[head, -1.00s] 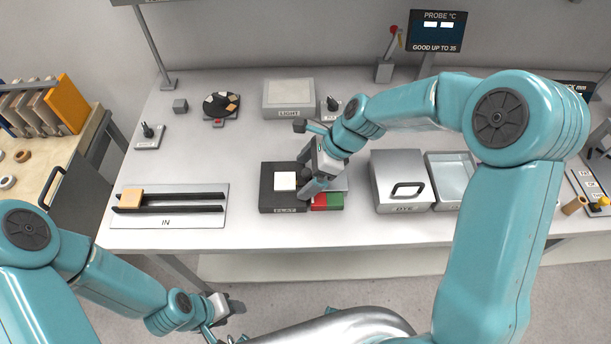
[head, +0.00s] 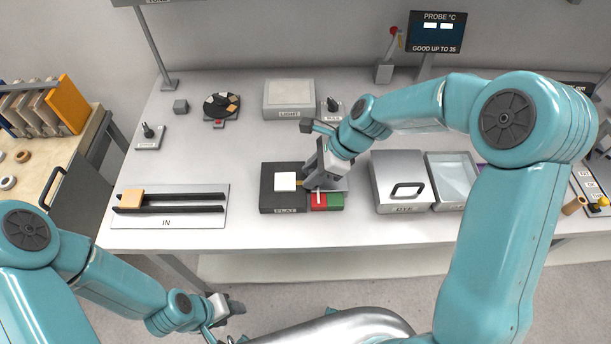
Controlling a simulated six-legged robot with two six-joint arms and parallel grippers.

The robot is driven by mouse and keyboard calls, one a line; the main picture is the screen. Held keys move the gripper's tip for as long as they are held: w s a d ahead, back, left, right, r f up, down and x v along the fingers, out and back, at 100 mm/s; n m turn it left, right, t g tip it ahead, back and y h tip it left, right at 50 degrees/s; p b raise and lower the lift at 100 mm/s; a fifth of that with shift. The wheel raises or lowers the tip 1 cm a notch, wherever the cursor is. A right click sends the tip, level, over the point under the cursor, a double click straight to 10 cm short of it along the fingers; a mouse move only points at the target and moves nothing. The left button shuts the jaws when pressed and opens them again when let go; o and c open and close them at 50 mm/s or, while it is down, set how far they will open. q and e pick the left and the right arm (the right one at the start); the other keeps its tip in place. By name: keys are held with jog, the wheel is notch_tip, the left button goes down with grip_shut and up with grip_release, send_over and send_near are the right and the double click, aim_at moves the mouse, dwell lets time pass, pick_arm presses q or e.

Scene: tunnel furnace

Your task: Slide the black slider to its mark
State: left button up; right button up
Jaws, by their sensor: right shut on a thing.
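The black block labelled FLAT (head: 268,201) stands near the front edge of the bench, with a white square (head: 285,181) on its top. A red patch (head: 318,203) and a green patch (head: 336,201) lie side by side at its right front, with a thin pale line over the red one. My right gripper (head: 311,184) is over the right part of this block and shut on a small part there, seemingly the black slider, which the fingers mostly hide. My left gripper (head: 228,306) hangs low in front of the bench, away from the block; its jaws are too unclear to judge.
The IN rack (head: 168,218) with two black rails and a tan block is on the left. A metal box with a black handle (head: 407,188) and a pale tray (head: 452,178) stand close on the right. The LIGHT box (head: 289,98) is behind. Bench between rack and block is clear.

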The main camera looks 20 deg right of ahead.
jog(key=shift+s+d+f, duration=0.1)
jog(key=shift+s+d, duration=0.2)
jog(key=shift+d, duration=0.65)
jog(key=shift+s+d+r, duration=0.1)
jog(key=shift+s+d, duration=0.2)
jog(key=shift+d, duration=0.6)
jog(key=shift+s+d+f, duration=0.1)
jog(key=shift+s+d, duration=0.2)
jog(key=shift+d, duration=0.65)
jog(key=o, duration=1.6)
jog(key=shift+w, duration=0.1)
jog(key=shift+c, duration=0.2)
jog(key=p+v, duration=0.5)
jog(key=v, duration=0.2)
jog(key=shift+p, duration=0.4)
